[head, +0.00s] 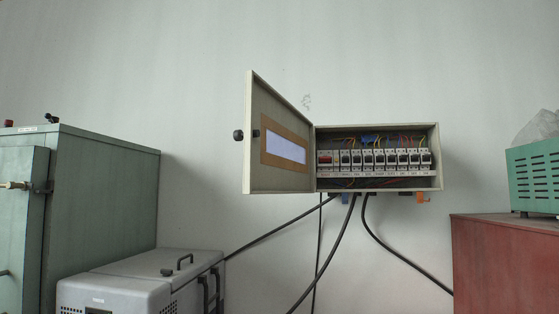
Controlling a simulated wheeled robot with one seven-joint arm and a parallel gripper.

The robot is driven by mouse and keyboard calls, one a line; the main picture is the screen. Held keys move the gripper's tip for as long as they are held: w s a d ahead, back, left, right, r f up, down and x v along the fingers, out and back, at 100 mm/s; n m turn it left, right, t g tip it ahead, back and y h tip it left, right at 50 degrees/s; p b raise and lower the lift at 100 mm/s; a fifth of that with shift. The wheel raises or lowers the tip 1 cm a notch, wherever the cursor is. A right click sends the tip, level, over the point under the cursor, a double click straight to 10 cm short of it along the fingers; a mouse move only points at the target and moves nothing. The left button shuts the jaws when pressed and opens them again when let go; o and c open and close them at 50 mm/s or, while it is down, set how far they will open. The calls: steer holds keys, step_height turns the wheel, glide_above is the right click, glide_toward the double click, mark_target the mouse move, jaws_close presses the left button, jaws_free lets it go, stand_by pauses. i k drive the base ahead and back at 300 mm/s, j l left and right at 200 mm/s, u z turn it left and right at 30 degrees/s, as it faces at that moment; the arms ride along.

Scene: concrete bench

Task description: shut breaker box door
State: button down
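The breaker box (439,160) is mounted on the wall right of the middle in the head view. Its door (282,182) is hinged on the box's left side and stands wide open, swung out to the left. The door has a pale window with a tan frame and a dark round knob (239,135) near its free edge. Inside the box is a row of breakers (380,158) with coloured wires above them. My gripper is not in this view.
Black cables (330,250) hang below the box. A green cabinet (110,200) and a grey case (140,285) with a handle stand at the left. A red cabinet (505,265) carrying a green vented unit (535,175) stands at the right. The wall around the door is clear.

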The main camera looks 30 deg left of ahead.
mark_target(273, 126)
steer(key=k+j, duration=0.1)
steer(key=j, duration=0.55)
steer(key=k+j+u, duration=0.1)
steer(key=j, duration=0.55)
steer(key=k+j, duration=0.15)
steer(key=j, duration=0.5)
steer(key=k+j, duration=0.1)
steer(key=j, duration=0.55)
steer(key=k+j, duration=0.15)
steer(key=j+z, duration=0.05)
